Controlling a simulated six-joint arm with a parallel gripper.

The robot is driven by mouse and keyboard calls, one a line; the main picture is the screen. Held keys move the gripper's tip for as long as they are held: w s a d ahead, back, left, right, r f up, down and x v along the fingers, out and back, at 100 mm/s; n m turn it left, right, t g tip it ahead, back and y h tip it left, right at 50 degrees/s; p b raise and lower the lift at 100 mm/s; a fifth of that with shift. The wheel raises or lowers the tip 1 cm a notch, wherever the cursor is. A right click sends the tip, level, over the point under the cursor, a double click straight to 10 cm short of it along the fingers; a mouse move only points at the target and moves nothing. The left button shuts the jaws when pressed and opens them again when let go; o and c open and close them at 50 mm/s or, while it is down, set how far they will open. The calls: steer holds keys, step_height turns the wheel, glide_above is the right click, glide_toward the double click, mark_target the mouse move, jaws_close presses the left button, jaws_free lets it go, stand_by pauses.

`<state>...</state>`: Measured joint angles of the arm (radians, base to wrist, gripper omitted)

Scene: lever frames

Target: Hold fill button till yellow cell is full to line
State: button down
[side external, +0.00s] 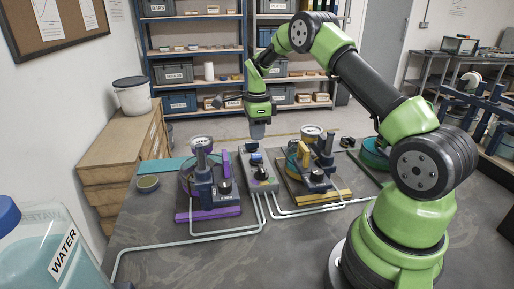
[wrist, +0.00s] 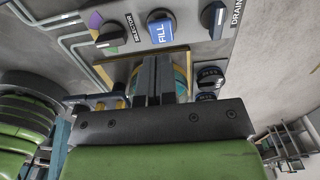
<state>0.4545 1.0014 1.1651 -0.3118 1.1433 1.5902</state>
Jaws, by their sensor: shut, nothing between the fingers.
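The blue FILL button (wrist: 161,27) is on the grey control box (side external: 260,180), between the SELECTOR knob (wrist: 110,37) and the DRAIN knob (wrist: 212,18). My gripper (side external: 258,136) points down above the box, its fingers shut and empty. In the wrist view the fingertips (wrist: 158,62) show just below the button in the picture, apart from it. Purple and yellow marks sit beside the selector; I cannot tell which it points to. The yellow-based unit (side external: 340,195) stands right of the box with a teal round cell partly hidden behind its fittings. Its level and line are not readable.
A purple-based unit (side external: 208,213) stands left of the box. White pipes (side external: 190,241) run over the table from the box and units. A WATER tank (side external: 45,255) is at the front left. The front middle of the table is mostly clear.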

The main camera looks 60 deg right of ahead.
mark_target(258, 155)
steer(key=shift+f, duration=2.5)
steer(key=shift+f, duration=1.3)
steer(key=shift+s, duration=0.1)
stand_by(1.8)
step_height(258, 155, up, 15)
steer(key=shift+w+d+r, duration=0.15)
steer(key=shift+w, duration=0.3)
stand_by(0.8)
